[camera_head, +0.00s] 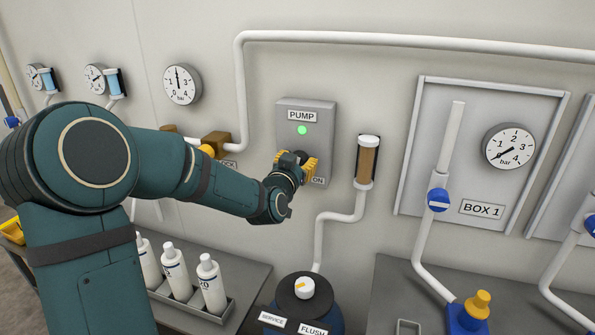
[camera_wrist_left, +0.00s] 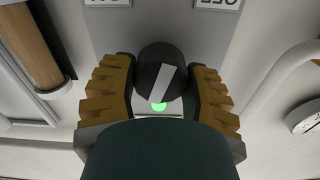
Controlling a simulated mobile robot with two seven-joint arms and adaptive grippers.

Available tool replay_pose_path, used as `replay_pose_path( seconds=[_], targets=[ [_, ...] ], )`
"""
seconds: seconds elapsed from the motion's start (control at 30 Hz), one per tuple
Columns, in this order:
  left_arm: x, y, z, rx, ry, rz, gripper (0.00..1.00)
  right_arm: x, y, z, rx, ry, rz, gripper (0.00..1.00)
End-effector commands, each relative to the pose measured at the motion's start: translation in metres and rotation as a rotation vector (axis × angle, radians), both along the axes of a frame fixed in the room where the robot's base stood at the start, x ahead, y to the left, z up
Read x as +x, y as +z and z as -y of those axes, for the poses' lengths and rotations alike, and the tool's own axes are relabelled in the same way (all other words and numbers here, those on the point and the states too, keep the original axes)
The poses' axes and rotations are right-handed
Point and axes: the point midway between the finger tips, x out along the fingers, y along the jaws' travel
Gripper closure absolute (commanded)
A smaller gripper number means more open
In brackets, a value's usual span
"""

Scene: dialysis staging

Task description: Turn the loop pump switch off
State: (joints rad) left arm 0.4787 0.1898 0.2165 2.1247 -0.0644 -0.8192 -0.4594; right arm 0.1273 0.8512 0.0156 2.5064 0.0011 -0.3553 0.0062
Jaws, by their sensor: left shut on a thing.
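The grey pump box (camera_head: 322,120) is on the wall, with a PUMP label and a lit green lamp (camera_head: 302,130). My left gripper (camera_head: 295,163) is at its lower front and hides most of the switch in the head view. In the left wrist view, the black round switch knob (camera_wrist_left: 150,70) sits between the yellow fingers of my left gripper, which is shut on it. The knob's white mark (camera_wrist_left: 161,84) is tilted. An upside-down OFF label (camera_wrist_left: 217,4) shows at the upper right there. The ON label (camera_head: 318,181) shows in the head view. My right gripper is not in view.
A white pipe (camera_head: 242,90) runs beside and above the box. A brown cartridge (camera_head: 367,160) is close on the right. Bottles (camera_head: 211,286) stand in a tray below, near a dark tank (camera_head: 302,306) with a knob. A BOX 1 panel (camera_head: 410,150) is farther right.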

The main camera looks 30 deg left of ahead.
Motion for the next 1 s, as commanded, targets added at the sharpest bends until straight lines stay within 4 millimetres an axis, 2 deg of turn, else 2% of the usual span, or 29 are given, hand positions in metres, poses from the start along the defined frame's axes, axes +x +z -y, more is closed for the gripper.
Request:
replay_pose_path(
  seconds=[0.03,0.1,0.4,0.7,1.0],
  targets=[
    [0.000,-0.003,0.001,0.045,-0.002,-0.006,0.87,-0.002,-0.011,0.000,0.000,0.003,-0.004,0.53],
    [0.000,-0.003,0.001,0.110,-0.002,-0.021,0.87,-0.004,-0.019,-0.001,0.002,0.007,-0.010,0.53],
    [0.001,-0.002,0.002,0.387,0.000,-0.090,0.87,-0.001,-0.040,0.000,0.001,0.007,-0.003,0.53],
    [0.001,-0.001,0.003,0.663,0.000,-0.156,0.87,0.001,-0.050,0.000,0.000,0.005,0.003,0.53],
    [0.001,-0.001,0.003,0.933,-0.001,-0.222,0.87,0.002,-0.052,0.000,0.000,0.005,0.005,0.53]
  ],
)
